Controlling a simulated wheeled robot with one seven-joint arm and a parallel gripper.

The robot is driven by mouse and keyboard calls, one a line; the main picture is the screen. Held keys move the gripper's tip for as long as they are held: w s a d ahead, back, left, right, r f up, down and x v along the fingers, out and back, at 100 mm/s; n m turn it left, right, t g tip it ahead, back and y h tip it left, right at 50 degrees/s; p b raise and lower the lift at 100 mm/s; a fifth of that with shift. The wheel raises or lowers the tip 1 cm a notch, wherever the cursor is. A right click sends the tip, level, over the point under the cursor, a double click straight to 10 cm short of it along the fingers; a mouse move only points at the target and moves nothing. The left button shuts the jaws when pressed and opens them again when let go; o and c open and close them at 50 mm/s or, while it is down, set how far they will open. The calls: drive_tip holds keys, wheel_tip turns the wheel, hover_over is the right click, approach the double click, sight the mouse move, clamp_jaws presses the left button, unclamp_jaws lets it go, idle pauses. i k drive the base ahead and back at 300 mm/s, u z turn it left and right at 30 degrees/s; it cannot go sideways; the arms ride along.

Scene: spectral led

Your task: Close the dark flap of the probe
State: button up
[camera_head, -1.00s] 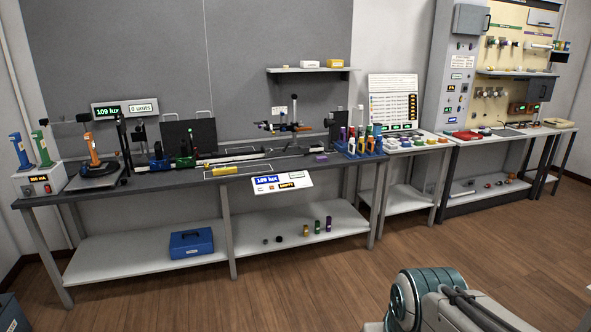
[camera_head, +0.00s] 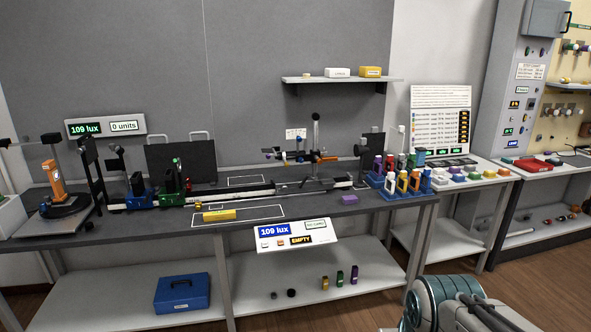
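A long optical rail (camera_head: 250,191) lies on the dark workbench (camera_head: 130,223). Near its right end stands an upright dark panel (camera_head: 374,147). Left of it a stand (camera_head: 317,158) carries small orange and blue parts. At the rail's left end are a blue mount (camera_head: 139,190) and a green mount (camera_head: 170,184). An orange upright device (camera_head: 50,178) stands on a round dark base at the far left. I cannot tell which of these is the probe, or whether its dark flap is open. Only part of my arm shows at the bottom right; my gripper is out of view.
A rack of coloured pieces (camera_head: 402,184) stands at the bench's right end. A blue box (camera_head: 182,293) sits on the lower shelf. Floor shows at the lower right.

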sight(264, 150)
drive_tip(key=u, duration=0.5)
drive_tip(key=i, duration=1.7)
drive_tip(key=u, duration=0.55)
